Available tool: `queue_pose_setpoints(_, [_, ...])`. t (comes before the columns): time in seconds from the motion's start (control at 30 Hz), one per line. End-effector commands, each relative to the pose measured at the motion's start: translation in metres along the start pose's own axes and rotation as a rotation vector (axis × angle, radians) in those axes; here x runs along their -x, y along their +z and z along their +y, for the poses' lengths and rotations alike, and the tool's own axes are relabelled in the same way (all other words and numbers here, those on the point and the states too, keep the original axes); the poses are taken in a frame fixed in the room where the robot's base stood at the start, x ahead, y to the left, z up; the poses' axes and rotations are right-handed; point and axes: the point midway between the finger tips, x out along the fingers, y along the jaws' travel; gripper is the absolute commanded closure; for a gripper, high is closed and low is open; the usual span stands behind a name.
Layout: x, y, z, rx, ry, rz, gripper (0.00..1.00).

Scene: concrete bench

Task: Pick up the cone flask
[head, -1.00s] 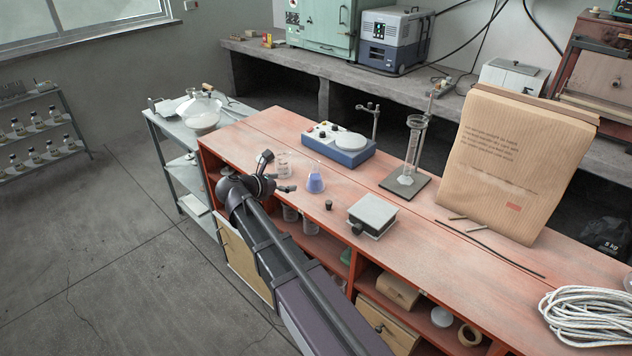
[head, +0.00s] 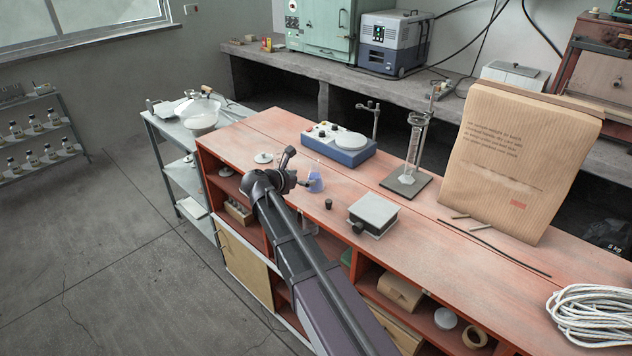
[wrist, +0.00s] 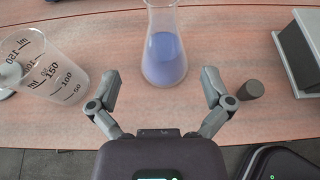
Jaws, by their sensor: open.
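The cone flask (head: 315,180) stands upright on the red bench near its front edge, with blue-violet liquid inside. In the wrist view the cone flask (wrist: 165,55) is just ahead of my gripper (wrist: 160,90), roughly centred between the fingers, and its top is cut off by the frame. My gripper (head: 298,168) is open and empty. In the head view it is at the flask's left and partly overlaps it. A glass beaker (wrist: 48,70) with printed volume marks stands left of my gripper in the wrist view.
A dark stopper (head: 328,204) stands right of the flask, close to my right finger in the wrist view. A grey box (head: 374,212) sits further right. A blue hotplate device (head: 340,150) is behind the flask. A cylinder on a stand base (head: 405,185) is at the back right.

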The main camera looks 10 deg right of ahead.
Motion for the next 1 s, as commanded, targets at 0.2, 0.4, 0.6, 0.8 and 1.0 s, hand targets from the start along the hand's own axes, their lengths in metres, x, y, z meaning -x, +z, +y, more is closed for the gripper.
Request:
queue_pose_setpoints(0.2, [-0.001, 0.000, 0.000, 0.000, 0.000, 0.000, 0.00])
queue_pose_setpoints(0.4, [-0.014, 0.000, -0.001, -0.001, 0.000, 0.000, 0.00])
queue_pose_setpoints(0.6, [-0.037, 0.001, -0.002, -0.001, 0.000, 0.000, 0.00])
queue_pose_setpoints(0.8, [-0.051, 0.002, -0.002, 0.000, 0.000, 0.000, 0.00])
queue_pose_setpoints(1.0, [-0.051, 0.003, -0.003, 0.000, 0.001, 0.000, 0.00])
